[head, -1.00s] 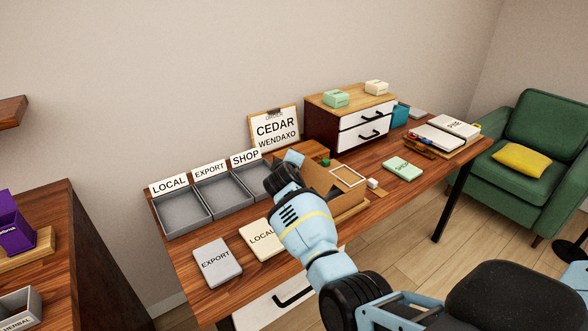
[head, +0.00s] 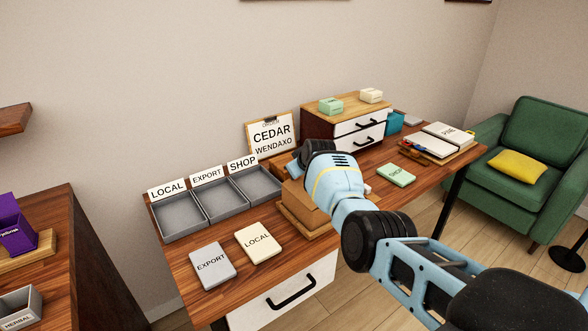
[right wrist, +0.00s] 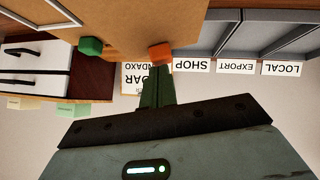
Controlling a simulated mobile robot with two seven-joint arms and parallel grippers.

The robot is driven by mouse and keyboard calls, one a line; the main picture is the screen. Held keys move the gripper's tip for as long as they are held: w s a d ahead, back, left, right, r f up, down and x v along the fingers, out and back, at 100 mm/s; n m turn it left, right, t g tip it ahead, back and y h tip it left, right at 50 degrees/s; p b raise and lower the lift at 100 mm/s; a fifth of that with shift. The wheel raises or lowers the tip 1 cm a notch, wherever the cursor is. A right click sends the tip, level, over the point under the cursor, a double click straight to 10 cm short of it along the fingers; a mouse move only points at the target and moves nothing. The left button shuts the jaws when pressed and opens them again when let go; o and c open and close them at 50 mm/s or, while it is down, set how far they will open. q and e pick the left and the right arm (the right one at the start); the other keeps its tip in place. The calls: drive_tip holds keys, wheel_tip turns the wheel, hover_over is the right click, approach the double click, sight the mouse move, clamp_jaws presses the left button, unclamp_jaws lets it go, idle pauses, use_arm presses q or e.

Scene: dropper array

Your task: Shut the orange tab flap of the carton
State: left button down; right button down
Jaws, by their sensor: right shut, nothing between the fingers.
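The tan cardboard carton (head: 305,203) stands on the wooden desk, mostly hidden behind my right arm in the head view. In the right wrist view, its cardboard (right wrist: 125,28) fills the top, with an orange tab (right wrist: 160,53) at its edge and a green tab (right wrist: 90,46) to the left. My right gripper (right wrist: 158,72) is shut and empty, its fingertips right by the orange tab; whether they touch it I cannot tell. In the head view the fingers are hidden behind my wrist. How far the orange flap stands open is unclear. My left gripper is not in view.
Grey LOCAL, EXPORT and SHOP trays (head: 208,205) lie left of the carton. EXPORT (head: 213,266) and LOCAL (head: 258,243) cards lie in front. A CEDAR sign (head: 271,134) and a drawer cabinet (head: 318,120) stand behind. A green SHOP card (head: 396,174) lies to the right.

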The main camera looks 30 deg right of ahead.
drive_tip(key=shift+d+f+m+y, duration=0.3)
drive_tip(key=shift+d+f+y, duration=0.15)
drive_tip(key=shift+y, duration=0.05)
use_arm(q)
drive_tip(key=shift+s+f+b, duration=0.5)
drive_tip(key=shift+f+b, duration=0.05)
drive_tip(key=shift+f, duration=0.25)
use_arm(e)
drive_tip(key=shift+d+f, duration=0.25)
drive_tip(key=shift+d, duration=0.05)
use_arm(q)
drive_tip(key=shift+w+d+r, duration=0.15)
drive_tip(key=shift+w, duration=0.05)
use_arm(e)
drive_tip(key=shift+r, duration=0.1)
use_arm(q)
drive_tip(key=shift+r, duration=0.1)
use_arm(e)
drive_tip(key=shift+r, duration=0.2)
drive_tip(key=shift+r+p, duration=0.3)
drive_tip(key=shift+r, duration=0.35)
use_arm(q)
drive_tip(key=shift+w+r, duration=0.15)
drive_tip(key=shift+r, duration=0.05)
